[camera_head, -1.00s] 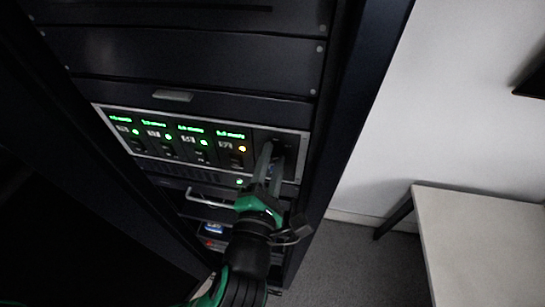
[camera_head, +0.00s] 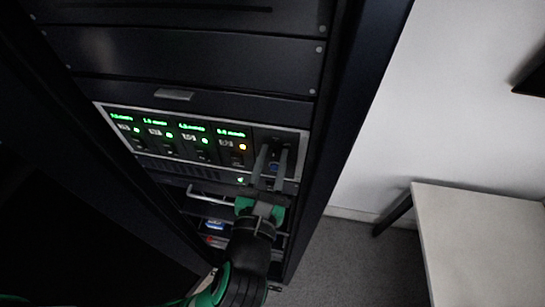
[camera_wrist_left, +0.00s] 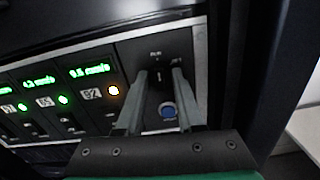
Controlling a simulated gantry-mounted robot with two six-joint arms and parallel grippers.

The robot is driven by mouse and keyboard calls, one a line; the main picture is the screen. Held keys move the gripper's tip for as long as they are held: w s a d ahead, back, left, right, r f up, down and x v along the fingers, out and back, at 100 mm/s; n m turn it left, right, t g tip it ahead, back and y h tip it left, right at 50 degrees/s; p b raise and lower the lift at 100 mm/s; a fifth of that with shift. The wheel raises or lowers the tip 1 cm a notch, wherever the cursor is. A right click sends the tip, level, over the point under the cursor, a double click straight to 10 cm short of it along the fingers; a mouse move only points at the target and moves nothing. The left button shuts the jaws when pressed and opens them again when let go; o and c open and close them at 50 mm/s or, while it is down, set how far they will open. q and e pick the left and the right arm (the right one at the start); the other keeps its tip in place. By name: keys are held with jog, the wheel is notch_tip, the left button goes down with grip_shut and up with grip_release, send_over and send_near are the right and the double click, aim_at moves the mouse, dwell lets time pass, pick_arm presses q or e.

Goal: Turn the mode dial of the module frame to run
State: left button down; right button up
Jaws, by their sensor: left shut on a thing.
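The module frame (camera_head: 302,150) is a silver-edged panel in the dark rack, with several modules showing green readouts. Its right-hand control section holds the mode dial (camera_wrist_left: 159,78), a small dark knob with a light mark, below the RUN and SET labels. My left gripper (camera_head: 274,150) reaches up to this section, and in the left wrist view its fingers (camera_wrist_left: 160,82) stand on either side of the dial, shut on it. The fingers partly hide the dial, and I cannot tell surely which label its mark meets. My right gripper is not in view.
A blue button (camera_wrist_left: 167,110) sits just below the dial, between the fingers. The rightmost module has an amber light (camera_head: 243,147); the others show green lights. A silver handle (camera_head: 210,200) is below the frame. A pale table (camera_head: 480,240) stands at right.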

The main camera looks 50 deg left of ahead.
pick_arm(q)
jog(key=shift+n, duration=0.6)
jog(key=c, duration=0.5)
grip_release()
jog(key=b+v, duration=0.2)
jog(key=v, duration=0.9)
jog(key=shift+s+d, duration=0.2)
jog(key=shift+s, duration=0.05)
